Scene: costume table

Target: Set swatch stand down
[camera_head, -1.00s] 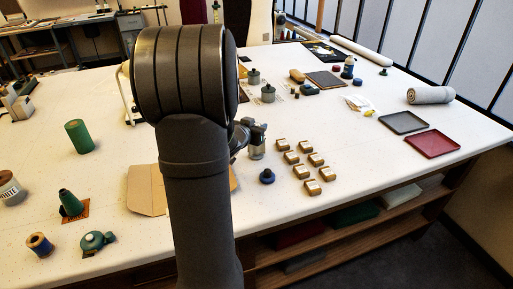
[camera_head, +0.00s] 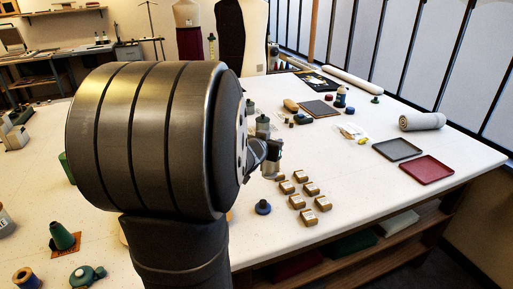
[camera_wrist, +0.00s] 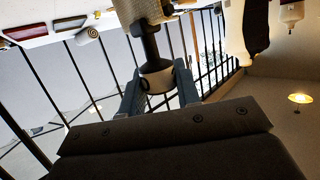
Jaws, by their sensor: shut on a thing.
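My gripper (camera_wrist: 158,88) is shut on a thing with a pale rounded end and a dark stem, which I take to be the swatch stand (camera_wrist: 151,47). In the head view my gripper (camera_head: 271,165) is small and partly hidden behind my arm, above or beside the wooden blocks. There I cannot make out the held stand clearly, nor tell whether it touches the table.
Several wooden blocks (camera_head: 309,189) and a blue knob-like piece (camera_head: 263,208) are close by on the white table (camera_head: 350,185). A grey tray (camera_head: 398,149), a red tray (camera_head: 427,170) and a fabric roll (camera_head: 422,121) lie right. Bare table lies between blocks and trays.

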